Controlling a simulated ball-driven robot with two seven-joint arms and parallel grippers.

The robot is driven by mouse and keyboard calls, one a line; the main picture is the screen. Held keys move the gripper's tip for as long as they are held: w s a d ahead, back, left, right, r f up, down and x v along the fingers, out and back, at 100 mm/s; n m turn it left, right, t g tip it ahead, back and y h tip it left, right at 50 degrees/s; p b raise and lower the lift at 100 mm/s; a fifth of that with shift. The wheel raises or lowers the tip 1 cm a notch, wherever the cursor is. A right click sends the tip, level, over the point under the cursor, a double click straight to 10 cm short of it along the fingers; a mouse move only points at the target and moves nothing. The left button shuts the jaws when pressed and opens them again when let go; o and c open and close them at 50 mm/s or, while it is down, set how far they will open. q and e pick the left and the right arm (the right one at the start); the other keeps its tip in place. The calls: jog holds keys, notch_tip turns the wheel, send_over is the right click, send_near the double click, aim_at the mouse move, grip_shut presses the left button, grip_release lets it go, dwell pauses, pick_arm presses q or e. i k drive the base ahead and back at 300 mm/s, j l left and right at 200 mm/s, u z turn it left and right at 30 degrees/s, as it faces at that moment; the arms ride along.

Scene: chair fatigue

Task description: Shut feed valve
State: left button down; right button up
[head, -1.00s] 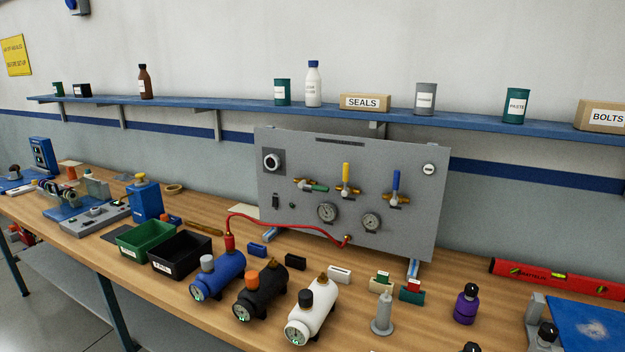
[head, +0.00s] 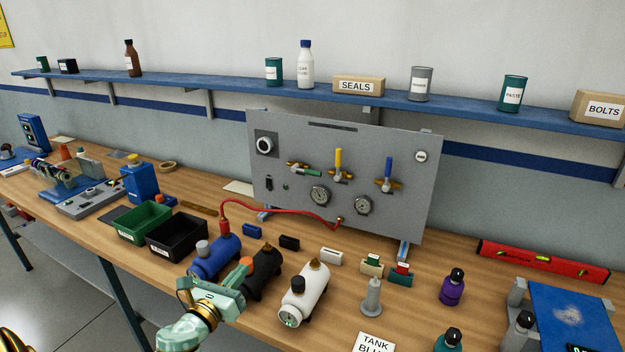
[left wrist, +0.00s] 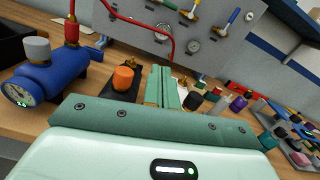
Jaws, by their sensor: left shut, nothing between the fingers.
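The grey valve panel (head: 300,207) stands at the back of the bench. It carries a green-handled valve (head: 307,171) with its handle lying sideways, a yellow-handled valve (head: 339,163) and a blue-handled valve (head: 388,172), both with handles upright. I cannot read which one is the feed valve. The blue handle also shows in the left wrist view (left wrist: 233,19). My left gripper (head: 240,272) is shut and empty, above the black tank (head: 263,270) and in front of the panel, touching no valve. Its shut fingers show in the left wrist view (left wrist: 163,84). My right gripper is out of view.
A blue tank (head: 214,258) and a white tank (head: 305,293) stand either side of the black one. A red hose (head: 275,208) arches from the blue tank to the panel. Green (head: 144,222) and black (head: 176,236) bins sit to the left.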

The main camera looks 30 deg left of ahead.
aim_at(308, 171)
jog(key=i+j, duration=0.15)
jog(key=i, duration=0.7)
